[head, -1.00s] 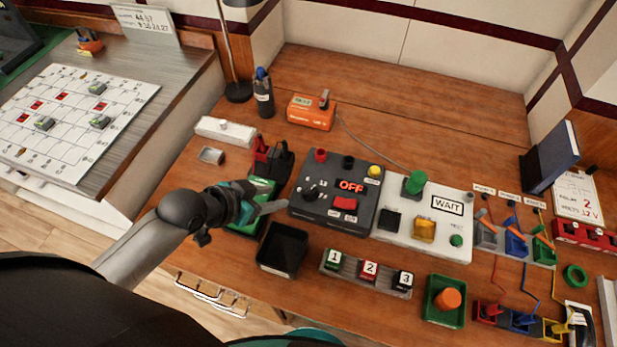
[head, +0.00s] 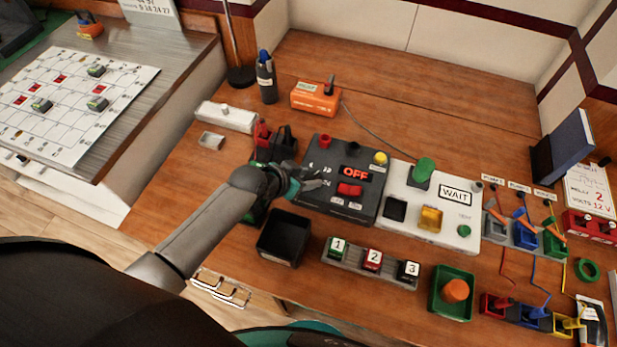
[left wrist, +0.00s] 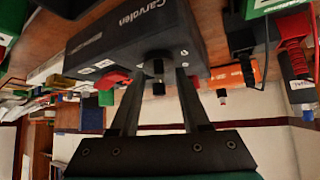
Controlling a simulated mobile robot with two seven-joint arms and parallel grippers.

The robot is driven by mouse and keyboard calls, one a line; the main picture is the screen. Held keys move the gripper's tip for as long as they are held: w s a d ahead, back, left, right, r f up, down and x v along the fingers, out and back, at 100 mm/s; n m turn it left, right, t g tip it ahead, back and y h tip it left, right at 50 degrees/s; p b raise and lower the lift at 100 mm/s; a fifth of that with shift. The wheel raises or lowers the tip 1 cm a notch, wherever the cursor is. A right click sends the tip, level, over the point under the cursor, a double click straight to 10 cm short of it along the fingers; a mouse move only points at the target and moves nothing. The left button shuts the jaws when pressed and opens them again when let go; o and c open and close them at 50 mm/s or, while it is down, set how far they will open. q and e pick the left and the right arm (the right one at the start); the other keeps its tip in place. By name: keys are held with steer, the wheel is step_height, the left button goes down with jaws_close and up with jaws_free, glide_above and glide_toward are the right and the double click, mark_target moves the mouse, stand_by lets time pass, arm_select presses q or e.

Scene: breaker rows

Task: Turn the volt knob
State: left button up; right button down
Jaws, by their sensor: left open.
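The dark grey power box (head: 345,205) stands on the wooden bench with an OFF display (head: 356,174) and a red switch (head: 349,189). Its volt knob is hidden behind my left gripper (head: 314,184) in the head view. In the left wrist view the black knob (left wrist: 154,68) sticks out from the box face (left wrist: 130,45), between the two fingertips of my left gripper (left wrist: 160,78). The fingers are open on either side of it, and a gap shows on both sides. I cannot tell how the knob's pointer is set. My right gripper is not in view.
A white WAIT panel (head: 440,217) adjoins the box on the right. A black open bin (head: 284,238) and a rack of numbered blocks (head: 372,262) lie in front. An orange box (head: 315,99) and a dark bottle (head: 266,80) stand behind.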

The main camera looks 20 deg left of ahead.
arm_select(q)
steer(key=shift+w+f, duration=0.1)
steer(key=shift+f, duration=0.05)
jaws_close()
stand_by(0.4)
